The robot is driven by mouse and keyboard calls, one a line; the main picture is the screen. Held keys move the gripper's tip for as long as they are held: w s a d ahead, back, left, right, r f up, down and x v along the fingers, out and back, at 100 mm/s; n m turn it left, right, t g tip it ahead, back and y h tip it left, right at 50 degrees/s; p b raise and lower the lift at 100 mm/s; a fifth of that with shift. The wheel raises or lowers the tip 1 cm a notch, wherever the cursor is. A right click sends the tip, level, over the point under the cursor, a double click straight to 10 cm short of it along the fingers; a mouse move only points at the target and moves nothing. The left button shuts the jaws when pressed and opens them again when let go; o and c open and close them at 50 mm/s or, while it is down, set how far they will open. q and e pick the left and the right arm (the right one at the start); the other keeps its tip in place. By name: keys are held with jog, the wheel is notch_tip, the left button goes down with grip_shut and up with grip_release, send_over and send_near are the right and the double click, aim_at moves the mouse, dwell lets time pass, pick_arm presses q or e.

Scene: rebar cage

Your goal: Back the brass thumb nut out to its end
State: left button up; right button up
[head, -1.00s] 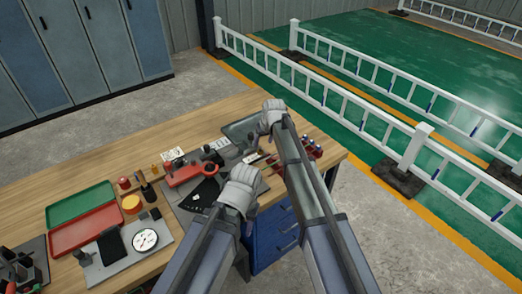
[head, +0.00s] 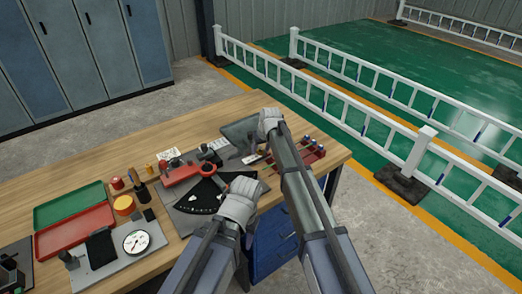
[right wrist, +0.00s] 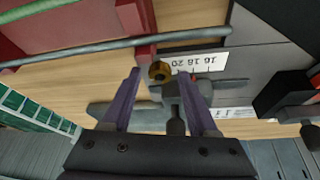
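The brass thumb nut (right wrist: 160,71) shows in the right wrist view as a small golden ring with a dark centre. It sits close to a white scale strip (right wrist: 195,66) with printed numbers. My right gripper (right wrist: 160,80) is open, with its two purple fingers on either side of the nut and visible gaps to it. In the head view my right gripper (head: 270,122) is over the far right part of the bench and hides the nut. My left gripper (head: 238,200) is over the bench's near edge; its fingers cannot be made out.
The wooden bench (head: 100,165) holds a green tray (head: 68,205), a red tray (head: 75,232), a round dial gauge (head: 136,241) and a red-handled tool (head: 180,172). A red rack (head: 312,158) of small parts stands right of my right gripper. Dark grey bars lie close around the nut.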

grip_shut()
jog(key=shift+n, duration=0.3)
dwell(0.3)
jog(key=n+y, duration=0.1)
jog(key=n, duration=0.1)
jog(key=n+g+y, duration=0.1)
jog(key=n, duration=0.2)
jog(key=shift+w+d+n, duration=0.2)
jog(key=shift+n, duration=0.1)
jog(key=n, duration=0.1)
jog(key=n+g, duration=0.1)
jog(key=n, duration=0.1)
jog(key=shift+w+g+y, duration=0.15)
jog(key=shift+g+y, duration=0.15)
jog(key=shift+d+n+g, duration=0.1)
jog(key=shift+n+g, duration=0.4)
jog(key=shift+n, duration=1.1)
jog(key=shift+o, duration=0.6)
grip_release()
